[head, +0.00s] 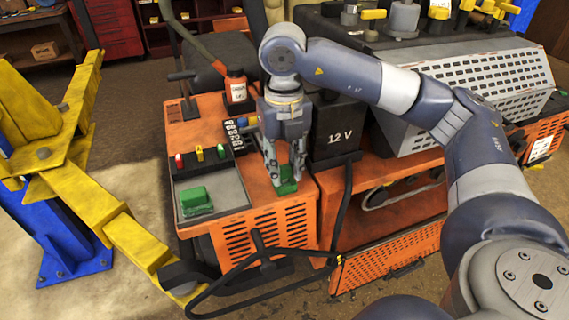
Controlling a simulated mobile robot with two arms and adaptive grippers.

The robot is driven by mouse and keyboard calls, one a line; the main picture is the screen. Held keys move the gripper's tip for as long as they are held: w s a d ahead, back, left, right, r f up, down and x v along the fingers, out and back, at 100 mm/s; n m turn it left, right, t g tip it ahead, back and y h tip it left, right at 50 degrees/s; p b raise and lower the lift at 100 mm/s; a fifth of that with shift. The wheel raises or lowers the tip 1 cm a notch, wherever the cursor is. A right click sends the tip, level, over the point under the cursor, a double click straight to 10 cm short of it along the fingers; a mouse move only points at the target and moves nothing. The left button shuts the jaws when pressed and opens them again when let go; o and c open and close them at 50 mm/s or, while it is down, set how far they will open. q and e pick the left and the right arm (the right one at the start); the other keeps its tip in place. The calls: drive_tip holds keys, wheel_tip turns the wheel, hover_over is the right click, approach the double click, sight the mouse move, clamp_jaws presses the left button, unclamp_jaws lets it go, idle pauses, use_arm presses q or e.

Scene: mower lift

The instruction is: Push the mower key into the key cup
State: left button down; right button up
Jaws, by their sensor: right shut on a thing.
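My right gripper (284,170) points down over the orange deck of the mower (262,192), just left of the black 12 V battery box. It is shut on a green piece (287,188), which I take to be the mower key; its lower part meets or nearly meets the deck. The fingers hide much of it. I cannot make out the key cup apart from this green piece, nor how deep the key sits. My left gripper is not in view.
A grey tray (230,196) with a green block (195,201) lies left of the gripper. A 12 V battery box (335,130) stands close on the right. Yellow lift arms (130,235) and a black bent bar (225,283) are at left and front.

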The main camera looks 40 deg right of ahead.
drive_tip(key=shift+f+b, duration=0.3)
drive_tip(key=shift+f, duration=0.05)
drive_tip(key=o, duration=1)
drive_tip(key=shift+c, duration=0.2)
wheel_tip(320, 180, up, 12)
idle(0.6)
